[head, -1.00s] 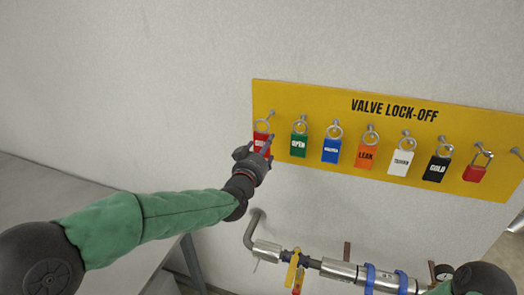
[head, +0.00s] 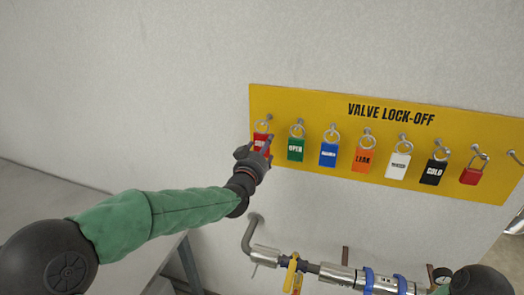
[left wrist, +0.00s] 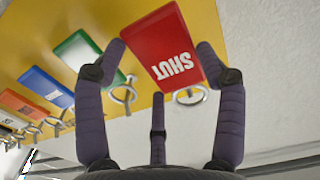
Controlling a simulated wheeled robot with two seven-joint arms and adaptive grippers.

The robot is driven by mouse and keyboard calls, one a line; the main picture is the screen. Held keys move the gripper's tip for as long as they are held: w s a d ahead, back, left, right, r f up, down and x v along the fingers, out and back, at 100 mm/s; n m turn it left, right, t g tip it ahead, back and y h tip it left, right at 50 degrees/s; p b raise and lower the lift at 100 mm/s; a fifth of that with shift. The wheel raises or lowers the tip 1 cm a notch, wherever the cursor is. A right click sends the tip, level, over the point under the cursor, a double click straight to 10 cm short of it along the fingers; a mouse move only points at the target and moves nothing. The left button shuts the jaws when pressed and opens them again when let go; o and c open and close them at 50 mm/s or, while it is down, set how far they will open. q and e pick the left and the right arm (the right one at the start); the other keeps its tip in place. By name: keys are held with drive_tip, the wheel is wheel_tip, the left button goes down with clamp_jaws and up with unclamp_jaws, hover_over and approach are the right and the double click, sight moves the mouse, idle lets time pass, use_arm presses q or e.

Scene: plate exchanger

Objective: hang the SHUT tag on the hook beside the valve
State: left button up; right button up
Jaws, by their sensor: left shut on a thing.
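The red SHUT tag (head: 261,141) is at the left end of the yellow board, with its ring up by the leftmost peg. In the left wrist view the SHUT tag (left wrist: 160,48) is large between the fingers. My left gripper (head: 256,152) is shut on the SHUT tag; its fingers (left wrist: 158,62) are on either side of it. The valve's yellow handle (head: 291,270) is on the pipework below the board. I cannot make out the hook beside it clearly. My right gripper is out of view.
The yellow VALVE LOCK-OFF board (head: 300,96) carries a green OPEN tag (head: 295,149), a blue tag (head: 328,154), an orange LEAK tag (head: 363,160), a white tag (head: 397,166), a black COLD tag (head: 433,172) and a red padlock (head: 471,177). A grey bench (head: 60,195) is at left.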

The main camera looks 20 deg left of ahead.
use_arm(q)
drive_tip(key=shift+w, duration=1.6)
drive_tip(key=s+b, duration=0.1)
drive_tip(key=s, duration=0.7)
drive_tip(key=shift+s+r, duration=0.15)
drive_tip(key=shift+r, duration=0.05)
idle(1.1)
drive_tip(key=shift+a, duration=0.1)
idle(1.0)
